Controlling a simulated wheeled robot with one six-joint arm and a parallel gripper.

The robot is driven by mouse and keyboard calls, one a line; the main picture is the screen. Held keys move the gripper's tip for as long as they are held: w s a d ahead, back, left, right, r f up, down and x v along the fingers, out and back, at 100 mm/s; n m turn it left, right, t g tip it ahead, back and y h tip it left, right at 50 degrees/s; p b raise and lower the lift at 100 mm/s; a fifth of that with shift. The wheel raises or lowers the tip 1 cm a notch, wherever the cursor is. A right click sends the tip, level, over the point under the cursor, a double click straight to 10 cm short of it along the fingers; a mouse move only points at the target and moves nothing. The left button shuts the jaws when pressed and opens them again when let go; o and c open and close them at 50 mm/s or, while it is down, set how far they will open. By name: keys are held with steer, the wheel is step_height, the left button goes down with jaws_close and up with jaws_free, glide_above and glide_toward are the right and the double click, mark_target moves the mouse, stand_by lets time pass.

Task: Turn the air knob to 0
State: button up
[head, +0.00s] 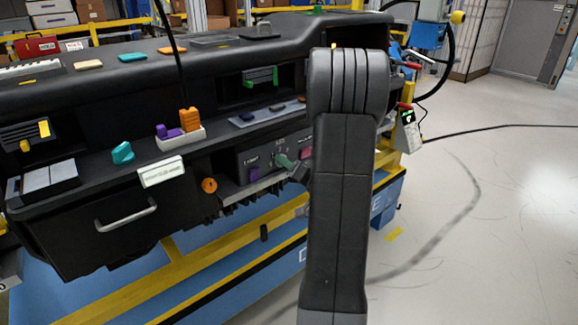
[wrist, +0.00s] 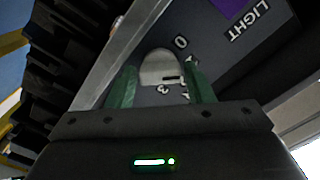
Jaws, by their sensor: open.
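The air knob (wrist: 160,66) is a pale grey, rounded knob with a short dark mark, in the middle of the wrist view. My gripper (wrist: 161,74) has green fingers, one on each side of the knob. The jaws are open around it; whether either finger touches it I cannot tell. A white 0 (wrist: 181,42) is printed just above and right of the knob, and a 3 (wrist: 158,88) below it. Other digits are partly hidden by the right finger. In the head view, green fingers (head: 286,161) show at the panel, and my arm hides the rest of my gripper.
A purple knob (head: 254,173) sits left of the fingers, with the word LIGHT (wrist: 249,20) near the purple part in the wrist view. A pink knob (head: 306,152) is to the right. A grey ledge (wrist: 125,50) runs close beside the air knob. An orange round knob (head: 209,185) is further left.

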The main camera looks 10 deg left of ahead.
steer(key=shift+c, duration=0.2)
steer(key=c, duration=0.7)
steer(key=shift+n+b, duration=0.3)
steer(key=shift+b, duration=0.05)
steer(key=shift+a+n+b, duration=0.1)
steer(key=shift+n+b, duration=3.55)
steer(key=shift+n, duration=0.55)
